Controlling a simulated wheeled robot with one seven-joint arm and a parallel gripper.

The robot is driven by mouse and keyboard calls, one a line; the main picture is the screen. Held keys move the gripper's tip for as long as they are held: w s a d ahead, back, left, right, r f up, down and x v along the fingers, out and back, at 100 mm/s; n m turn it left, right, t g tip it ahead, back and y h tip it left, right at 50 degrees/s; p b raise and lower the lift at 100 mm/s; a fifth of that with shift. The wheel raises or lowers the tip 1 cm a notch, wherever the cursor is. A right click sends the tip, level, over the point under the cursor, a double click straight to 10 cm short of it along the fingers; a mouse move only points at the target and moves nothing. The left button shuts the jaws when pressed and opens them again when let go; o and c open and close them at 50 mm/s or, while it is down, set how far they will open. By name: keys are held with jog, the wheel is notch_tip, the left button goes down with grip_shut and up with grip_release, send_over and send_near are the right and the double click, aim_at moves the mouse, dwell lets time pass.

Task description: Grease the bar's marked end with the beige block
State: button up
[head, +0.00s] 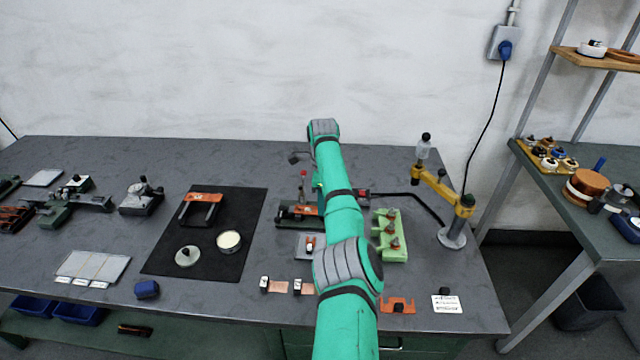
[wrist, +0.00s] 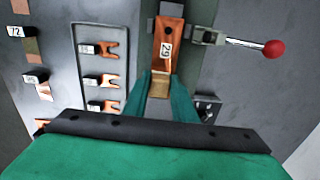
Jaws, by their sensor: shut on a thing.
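The copper-orange bar (wrist: 172,27) sits in a clamp and carries a white label reading 29. In the head view, part of the bar (head: 309,210) shows left of my arm. In the wrist view, my gripper (wrist: 160,92) is shut on the small beige block (wrist: 159,86), which sits between its green fingertips. The block is at the near end of the bar, below the label; I cannot tell whether they touch. My arm hides the gripper and block in the head view.
A clamp lever with a red knob (wrist: 273,49) stands right of the bar. A tray (wrist: 78,60) of copper forks lies left. A black mat (head: 165,262) holds an open cream-filled tin (head: 229,240). A green rack (head: 393,252) and yellow jointed stand (head: 437,187) are right of my arm.

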jog(key=shift+d, duration=2.45)
jog(key=shift+a, duration=3.15)
notch_tip(320, 180, up, 2)
jog(key=shift+d+r, duration=0.15)
jog(key=shift+r, duration=2.85)
jog(key=shift+w, duration=0.15)
